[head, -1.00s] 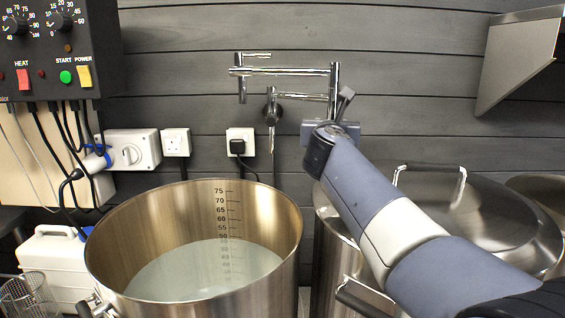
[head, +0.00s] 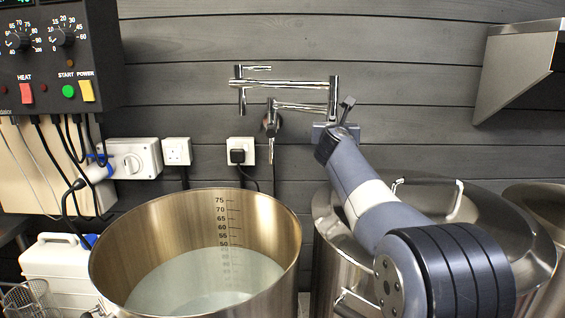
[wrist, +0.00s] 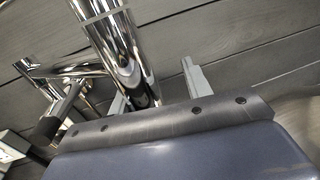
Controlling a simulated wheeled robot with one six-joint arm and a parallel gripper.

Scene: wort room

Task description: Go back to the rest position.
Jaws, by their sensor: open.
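My arm reaches forward over the right-hand pot, and my gripper (head: 335,130) is up at the wall beside the upright of a chrome folding tap (head: 290,85). Its fingers are hard to make out in the head view. In the wrist view my gripper (wrist: 156,90) has its two grey fingers apart. The thick chrome upright (wrist: 122,55) shows between them, with a gap to the right finger; contact on the left cannot be told. Nothing is held.
An open steel kettle (head: 105,255) with cloudy liquid stands left of my arm. A lidded steel pot (head: 490,215) is under the arm. A control box (head: 45,95), sockets (head: 177,151) and cables are at left. A steel hood (head: 515,70) juts out upper right.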

